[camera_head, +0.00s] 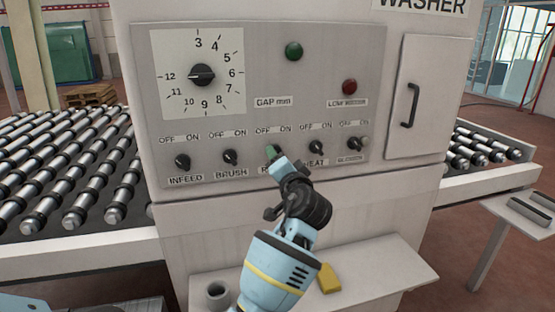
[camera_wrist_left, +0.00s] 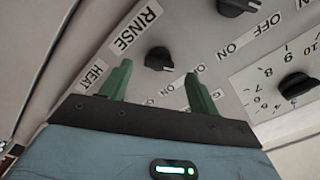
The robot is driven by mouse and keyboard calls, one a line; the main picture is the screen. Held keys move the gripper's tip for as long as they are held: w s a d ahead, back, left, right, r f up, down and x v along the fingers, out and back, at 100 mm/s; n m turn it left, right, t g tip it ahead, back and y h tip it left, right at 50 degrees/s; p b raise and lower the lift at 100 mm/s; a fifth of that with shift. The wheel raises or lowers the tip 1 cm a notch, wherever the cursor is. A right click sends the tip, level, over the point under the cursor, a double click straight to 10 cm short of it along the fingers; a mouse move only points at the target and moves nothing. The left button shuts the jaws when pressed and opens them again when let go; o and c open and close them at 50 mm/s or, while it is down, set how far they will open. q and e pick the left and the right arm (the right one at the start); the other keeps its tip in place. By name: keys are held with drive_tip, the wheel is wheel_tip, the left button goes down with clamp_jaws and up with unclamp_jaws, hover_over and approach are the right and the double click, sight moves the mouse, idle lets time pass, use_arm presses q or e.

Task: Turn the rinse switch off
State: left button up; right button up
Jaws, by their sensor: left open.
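The rinse switch is a small black knob (camera_wrist_left: 158,59) beside the RINSE label (camera_wrist_left: 138,29) on the washer's control panel (camera_head: 330,65). It shows in the left wrist view, just beyond and between my two green fingertips. My right gripper is not in view.
The infeed knob (camera_head: 182,162) and brush knob (camera_head: 230,157) sit left of the gripper; the heat knob (camera_head: 316,147) is close on its right. A gap dial (camera_head: 202,75) is above. A shelf (camera_head: 385,281) with a yellow block (camera_head: 328,279) juts out below.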

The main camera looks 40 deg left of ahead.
use_arm(q)
drive_tip(key=shift+v, duration=2)
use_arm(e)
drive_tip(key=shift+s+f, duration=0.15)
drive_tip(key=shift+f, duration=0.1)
use_arm(q)
drive_tip(key=shift+f, duration=0.1)
